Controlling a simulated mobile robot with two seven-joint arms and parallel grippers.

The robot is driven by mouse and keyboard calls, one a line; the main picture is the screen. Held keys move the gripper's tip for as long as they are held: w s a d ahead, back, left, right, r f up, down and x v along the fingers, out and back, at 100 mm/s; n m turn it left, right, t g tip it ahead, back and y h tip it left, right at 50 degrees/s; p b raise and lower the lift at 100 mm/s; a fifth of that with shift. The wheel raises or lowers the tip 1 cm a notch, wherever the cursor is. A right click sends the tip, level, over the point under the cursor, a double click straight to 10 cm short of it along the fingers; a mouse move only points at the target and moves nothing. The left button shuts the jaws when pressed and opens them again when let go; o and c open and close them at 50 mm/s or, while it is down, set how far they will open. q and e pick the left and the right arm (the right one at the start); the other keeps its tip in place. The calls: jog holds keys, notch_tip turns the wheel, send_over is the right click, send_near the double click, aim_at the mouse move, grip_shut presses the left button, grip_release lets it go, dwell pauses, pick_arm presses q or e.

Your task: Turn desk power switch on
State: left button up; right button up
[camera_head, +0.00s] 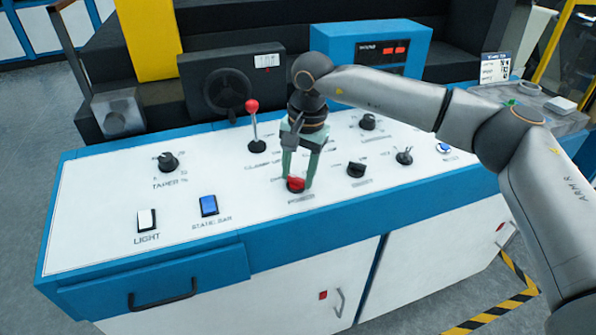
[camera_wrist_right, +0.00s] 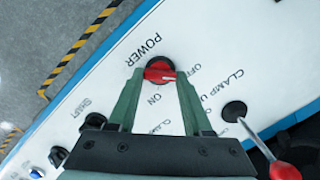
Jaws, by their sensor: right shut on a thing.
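The desk power switch (camera_head: 296,184) is a red rotary knob on a dark round base, near the front middle of the white panel. The label POWER is printed beside it. In the right wrist view the red knob (camera_wrist_right: 159,71) lies crosswise between the fingertips, with the word ON printed close to it. My right gripper (camera_head: 299,181) points down over the switch, its green fingers shut on the knob from both sides. The fingers hide part of the switch in the head view. My left gripper is not in view.
A red-tipped lever (camera_head: 253,118) stands behind and left of the gripper. Black knobs (camera_head: 356,170) sit to the right. A blue rocker switch (camera_head: 208,205) and a white LIGHT switch (camera_head: 146,220) lie at the left front. The panel between them is flat and clear.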

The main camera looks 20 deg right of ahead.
grip_shut()
